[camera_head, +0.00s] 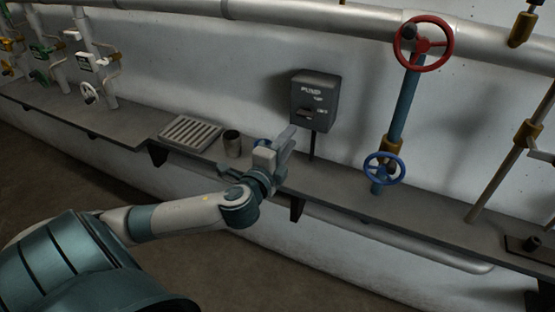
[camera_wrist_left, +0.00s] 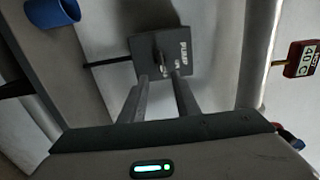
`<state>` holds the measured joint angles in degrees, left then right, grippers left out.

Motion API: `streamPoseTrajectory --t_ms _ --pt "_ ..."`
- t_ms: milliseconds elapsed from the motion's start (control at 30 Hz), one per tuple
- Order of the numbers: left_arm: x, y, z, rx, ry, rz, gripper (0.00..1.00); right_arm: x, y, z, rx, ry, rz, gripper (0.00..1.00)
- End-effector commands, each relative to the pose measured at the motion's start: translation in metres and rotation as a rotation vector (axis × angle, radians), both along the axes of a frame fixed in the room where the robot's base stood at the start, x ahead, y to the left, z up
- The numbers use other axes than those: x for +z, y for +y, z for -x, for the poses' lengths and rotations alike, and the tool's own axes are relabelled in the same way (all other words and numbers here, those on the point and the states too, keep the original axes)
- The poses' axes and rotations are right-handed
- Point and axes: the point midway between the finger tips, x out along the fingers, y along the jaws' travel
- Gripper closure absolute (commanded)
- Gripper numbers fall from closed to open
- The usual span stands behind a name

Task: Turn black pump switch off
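The pump switch is a dark grey box (camera_head: 315,98) on a thin post at the wall, with a PUMP label and a small dark lever (camera_head: 306,113) on its front. My left gripper (camera_head: 287,140) is just below and left of the box, its fingers pointing up toward it. In the left wrist view the box (camera_wrist_left: 177,45) is ahead, beyond the fingertips. The two fingers of the gripper (camera_wrist_left: 157,85) are apart with nothing between them. I see no clear contact with the lever; its exact position is hard to tell. My right gripper is out of view.
A ledge (camera_head: 335,190) runs along the wall below the box. A dark cup (camera_head: 232,144) and a slatted tray (camera_head: 190,133) are left of the gripper. A red wheel (camera_head: 447,44) and a blue wheel (camera_head: 398,171) are on the right.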

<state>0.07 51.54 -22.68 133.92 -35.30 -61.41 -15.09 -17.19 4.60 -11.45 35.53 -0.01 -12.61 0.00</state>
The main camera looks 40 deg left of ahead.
Motion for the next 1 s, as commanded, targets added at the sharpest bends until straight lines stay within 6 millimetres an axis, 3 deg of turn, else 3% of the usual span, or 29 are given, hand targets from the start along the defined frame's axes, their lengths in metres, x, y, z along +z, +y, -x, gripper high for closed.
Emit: streamPoseTrajectory --t_ms 200,400,1000 --pt "-0.002 -0.010 0.038 -0.002 0.002 0.000 0.71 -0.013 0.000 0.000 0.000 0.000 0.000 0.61" --pt "-0.001 -0.013 0.056 0.000 0.001 0.000 0.71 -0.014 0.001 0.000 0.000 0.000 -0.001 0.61" --pt "0.000 -0.015 0.061 0.000 0.000 0.000 0.71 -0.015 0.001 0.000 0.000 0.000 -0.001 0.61"
